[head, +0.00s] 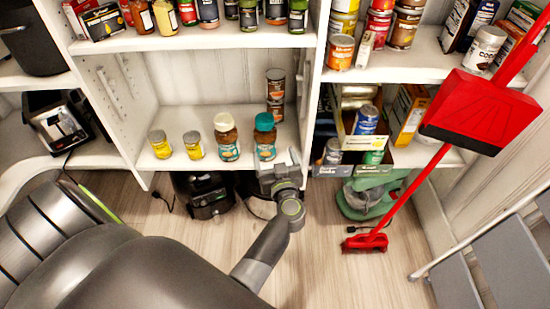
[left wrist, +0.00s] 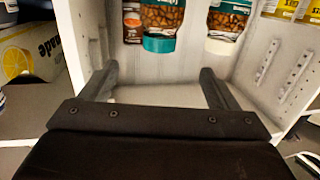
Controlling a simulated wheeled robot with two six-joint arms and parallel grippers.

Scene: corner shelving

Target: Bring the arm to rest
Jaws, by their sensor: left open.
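My left gripper (head: 279,168) is at the front edge of the middle shelf, just in front of a jar with a teal lid (head: 265,136). In the left wrist view the two fingers of the gripper (left wrist: 158,84) stand wide apart with nothing between them. That view is upside down, and the teal-lidded jar (left wrist: 162,22) and a white-lidded jar (left wrist: 227,22) show beyond the fingers. I cannot tell the exact gap to the jars. My left arm reaches up from the bottom of the head view. My right gripper is not in view.
The middle shelf (head: 180,117) also holds two small yellow cans (head: 160,144) and stacked brown cans (head: 276,92). A dark appliance (head: 205,193) stands on the floor below. A red broom and dustpan (head: 480,110) and a step ladder (head: 490,255) are at the right. Bare floor (head: 335,265) shows between.

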